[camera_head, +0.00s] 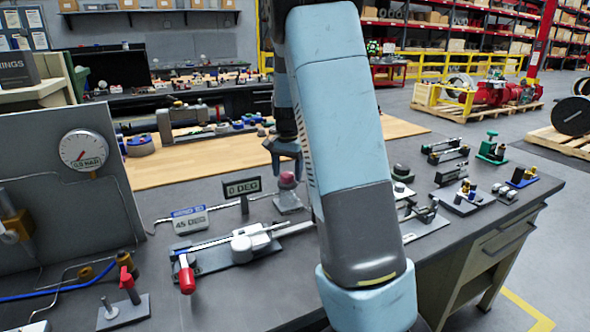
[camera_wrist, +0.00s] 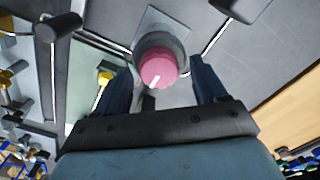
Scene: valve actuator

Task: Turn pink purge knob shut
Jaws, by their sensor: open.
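The pink purge knob (camera_wrist: 158,69) sits on a grey block with a square base in the wrist view. A white pointer mark shows on its face, aimed toward the lower left of that picture. In the head view the knob (camera_head: 287,179) stands on its grey base on the bench, just left of my arm. My gripper (camera_head: 284,147) is right above it there, pointing down. In the wrist view my gripper (camera_wrist: 170,82) is open, with one finger on each side of the knob. The fingers look apart from the knob; their exact height over it is hard to tell.
A red-handled lever (camera_head: 187,275) lies in front. Clamps and fixtures, including a green one (camera_head: 492,150), fill the bench's right side. A gauge panel (camera_head: 75,180) stands left.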

